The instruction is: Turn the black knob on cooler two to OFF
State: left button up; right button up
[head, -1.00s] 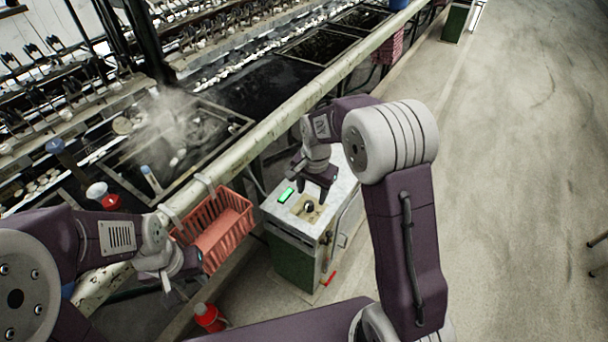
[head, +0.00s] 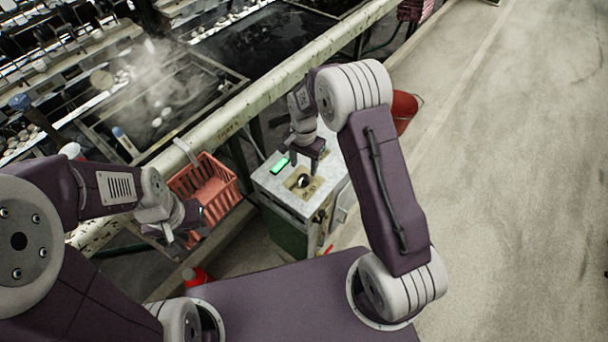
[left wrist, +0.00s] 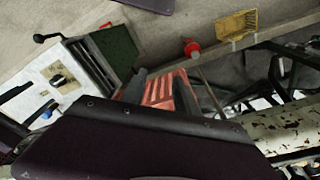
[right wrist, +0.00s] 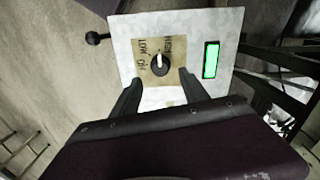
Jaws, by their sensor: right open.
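The black knob (head: 303,181) sits on a tan label plate on the white top of a green-sided cooler (head: 283,233). In the right wrist view the knob (right wrist: 160,65) has a white pointer aimed toward the top of the picture. My left gripper (head: 188,236) is open beside the red basket. Whether this is cooler two cannot be told.
A lit green display (right wrist: 211,59) is beside the label plate. The red basket (head: 212,200) hangs by the pale rail (head: 235,122), with steaming basins behind. A red bucket (head: 404,108) stands beyond my right arm. The floor to the right is clear.

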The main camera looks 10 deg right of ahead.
aim_at(304, 177)
notch_tip(304, 177, down, 5)
jog(key=shift+a+r+b, duration=0.1)
jog(key=shift+b, duration=0.2)
jog(key=shift+f, duration=0.5)
grip_shut()
